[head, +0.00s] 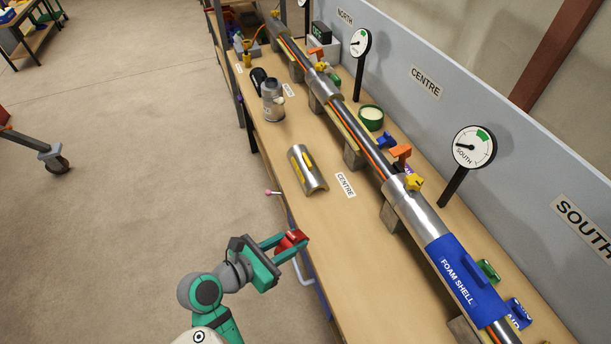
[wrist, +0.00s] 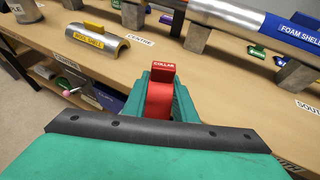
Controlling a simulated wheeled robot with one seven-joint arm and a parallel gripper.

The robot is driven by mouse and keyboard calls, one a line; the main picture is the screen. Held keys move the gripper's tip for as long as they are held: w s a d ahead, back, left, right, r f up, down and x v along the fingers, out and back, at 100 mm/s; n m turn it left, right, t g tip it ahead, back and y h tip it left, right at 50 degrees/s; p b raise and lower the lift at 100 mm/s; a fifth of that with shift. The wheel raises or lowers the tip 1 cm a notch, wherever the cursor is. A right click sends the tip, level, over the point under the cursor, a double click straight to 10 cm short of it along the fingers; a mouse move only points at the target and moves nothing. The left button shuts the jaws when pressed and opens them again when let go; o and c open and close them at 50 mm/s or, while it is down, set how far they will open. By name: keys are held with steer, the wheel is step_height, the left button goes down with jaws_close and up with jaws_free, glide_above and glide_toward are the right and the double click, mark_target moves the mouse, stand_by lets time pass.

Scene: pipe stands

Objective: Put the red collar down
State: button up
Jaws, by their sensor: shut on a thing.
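The red collar (head: 291,239) is held between the fingers of my gripper (head: 284,246), near the front edge of the workbench (head: 322,228). In the wrist view, the red collar (wrist: 161,95) stands between the green fingers of my gripper (wrist: 160,100), with a "COLLAR" label on its top. My gripper is shut on it. Whether the collar touches the bench cannot be told; it looks held at or just above the front edge.
A silver half shell with a yellow handle (head: 307,170) lies on the bench near the "CENTRE" label (head: 345,185). The long pipe (head: 362,134) runs on blocks behind, with a blue foam shell (head: 465,275) on it. Bare bench lies right of the collar.

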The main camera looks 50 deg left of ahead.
steer(key=w+d+r, duration=0.3)
steer(key=w+r, duration=0.1)
steer(key=r, duration=0.2)
glide_above(332, 220)
steer(key=s, duration=0.1)
step_height(332, 220, down, 9)
steer(key=shift+d+r, duration=0.1)
steer(key=shift+d, duration=0.05)
steer(key=shift+w+f, duration=0.45)
steer(key=shift+f, duration=1.65)
steer(key=shift+f, duration=0.1)
steer(key=o, duration=1.1)
steer(key=shift+c, duration=0.2)
